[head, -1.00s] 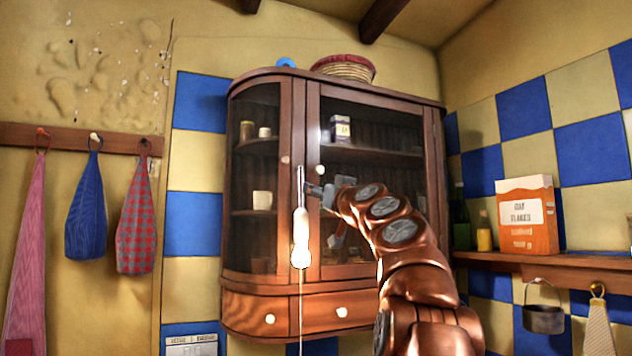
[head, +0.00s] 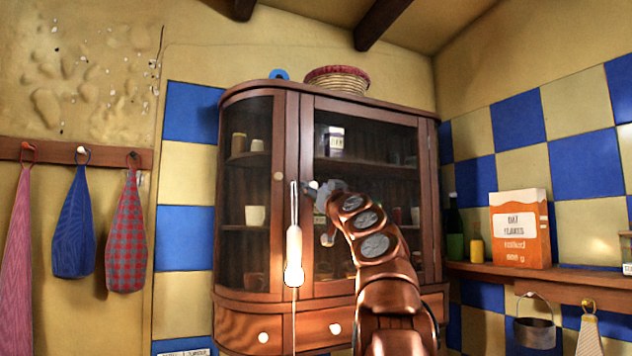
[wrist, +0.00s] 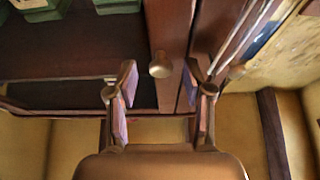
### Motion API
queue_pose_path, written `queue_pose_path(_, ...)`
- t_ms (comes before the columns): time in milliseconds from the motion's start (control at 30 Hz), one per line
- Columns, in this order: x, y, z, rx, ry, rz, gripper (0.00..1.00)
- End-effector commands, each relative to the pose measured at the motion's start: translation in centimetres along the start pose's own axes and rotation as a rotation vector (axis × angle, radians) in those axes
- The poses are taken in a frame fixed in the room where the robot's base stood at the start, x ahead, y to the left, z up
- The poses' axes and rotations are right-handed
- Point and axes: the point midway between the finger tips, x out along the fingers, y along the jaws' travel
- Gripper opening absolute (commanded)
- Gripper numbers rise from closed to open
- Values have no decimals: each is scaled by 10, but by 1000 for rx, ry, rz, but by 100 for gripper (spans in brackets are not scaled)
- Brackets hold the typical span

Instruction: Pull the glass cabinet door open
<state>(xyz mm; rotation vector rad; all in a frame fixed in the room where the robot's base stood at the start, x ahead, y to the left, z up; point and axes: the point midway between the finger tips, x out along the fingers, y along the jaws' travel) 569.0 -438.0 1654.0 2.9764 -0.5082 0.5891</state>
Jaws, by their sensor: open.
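The wooden cabinet has a wide glass door (head: 370,160), which looks shut, and a curved glass side at its left. The door's small round knob (head: 313,185) is on its left edge. In the wrist view, the brass-coloured knob (wrist: 160,65) lies ahead of and between my fingertips, apart from both. My gripper (wrist: 160,85) is open and empty. In the head view, my gripper (head: 322,192) is at the knob, partly hidden by my copper arm, which also covers part of the door.
A long white-handled utensil (head: 294,255) hangs just left of the door. Inside the cabinet are a box (head: 333,140) and a white cup (head: 255,215). A basket (head: 337,79) stands on top. An oat flakes box (head: 520,230) stands on the right shelf.

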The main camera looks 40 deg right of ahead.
Motion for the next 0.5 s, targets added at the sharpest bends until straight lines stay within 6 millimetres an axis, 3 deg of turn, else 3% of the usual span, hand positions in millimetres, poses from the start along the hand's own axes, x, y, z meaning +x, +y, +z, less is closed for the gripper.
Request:
queue_pose_path(400, 4, -1, 0, 1, 1, -1, 51)
queue_pose_path(500, 4, -1, 0, 1, 1, -1, 40)
